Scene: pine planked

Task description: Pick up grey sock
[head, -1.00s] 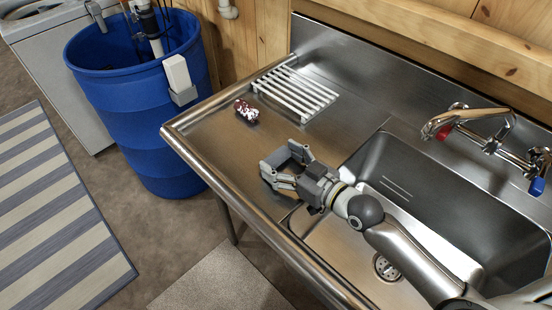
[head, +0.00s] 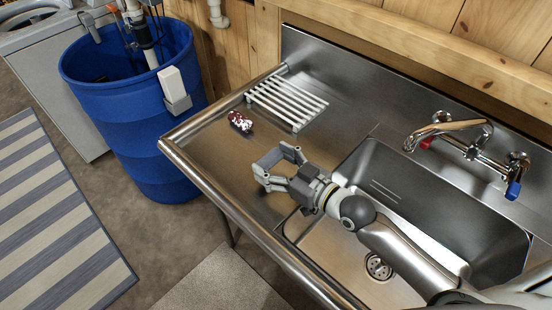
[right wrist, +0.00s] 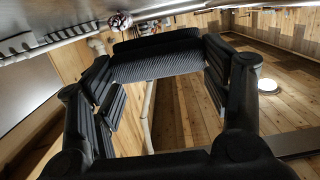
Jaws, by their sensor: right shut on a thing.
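My right gripper (head: 268,165) is above the left drainboard of the steel sink, its fingers pointing left. It is shut on a dark grey ribbed piece that spans between its fingertips, which appears to be the grey sock (right wrist: 158,62) in the right wrist view. In the head view it shows only as a small grey strip between the fingertips, hard to tell from the fingers. In the right wrist view both black fingers stand on either side of it, apart from each other. My left gripper is not in view.
A dark red and white patterned item (head: 240,121) lies on the drainboard (head: 205,145) beside a white slatted rack (head: 287,103). The basin (head: 430,205) and faucet (head: 450,130) are at right. A blue barrel (head: 130,110) stands at left. A striped rug (head: 55,220) lies on the floor.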

